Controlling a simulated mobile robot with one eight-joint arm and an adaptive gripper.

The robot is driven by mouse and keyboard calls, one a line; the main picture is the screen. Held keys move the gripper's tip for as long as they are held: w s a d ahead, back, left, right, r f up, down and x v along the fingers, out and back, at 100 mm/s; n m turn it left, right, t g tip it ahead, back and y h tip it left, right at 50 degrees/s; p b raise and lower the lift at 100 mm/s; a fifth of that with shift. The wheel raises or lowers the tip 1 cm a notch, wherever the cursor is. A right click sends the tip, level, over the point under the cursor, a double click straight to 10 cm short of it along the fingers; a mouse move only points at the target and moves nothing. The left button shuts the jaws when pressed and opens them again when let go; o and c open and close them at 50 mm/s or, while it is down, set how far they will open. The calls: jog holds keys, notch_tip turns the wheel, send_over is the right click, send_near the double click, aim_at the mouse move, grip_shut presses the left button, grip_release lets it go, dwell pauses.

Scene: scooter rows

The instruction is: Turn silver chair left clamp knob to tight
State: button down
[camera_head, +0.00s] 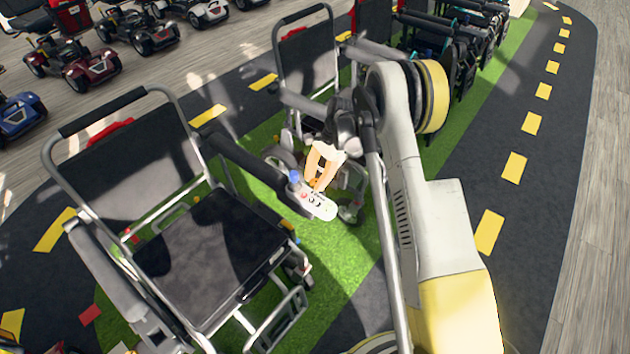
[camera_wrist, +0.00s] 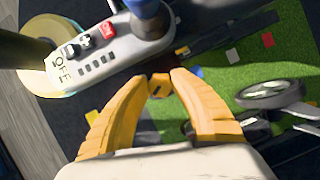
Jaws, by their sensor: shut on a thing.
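The silver chair (camera_head: 172,105) with black seat and back stands at left in the head view. At its armrest end is a grey control panel (camera_head: 318,207) with a blue joystick (camera_head: 294,178). In the wrist view the panel (camera_wrist: 95,58) shows red, white and black controls and the marking "OFF". My gripper (camera_head: 318,182) is beside the panel; its yellow fingers (camera_wrist: 159,80) are shut on a small orange-yellow piece (camera_wrist: 158,88) just below the panel's edge, which looks like the clamp knob. The fingertips mostly cover it, so its turn position cannot be told.
Another wheelchair (camera_head: 305,60) stands close behind my gripper. More chairs (camera_head: 450,45) line the green strip at the back, and scooters (camera_head: 75,60) stand at upper left. The dark lane with yellow dashes (camera_head: 514,166) at right is clear.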

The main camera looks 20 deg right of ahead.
jog(key=m+t, duration=0.2)
jog(key=m, duration=0.3)
jog(key=shift+m, duration=0.4)
dwell(0.4)
jog(key=c, duration=1.1)
grip_release()
jog(key=shift+o, duration=0.2)
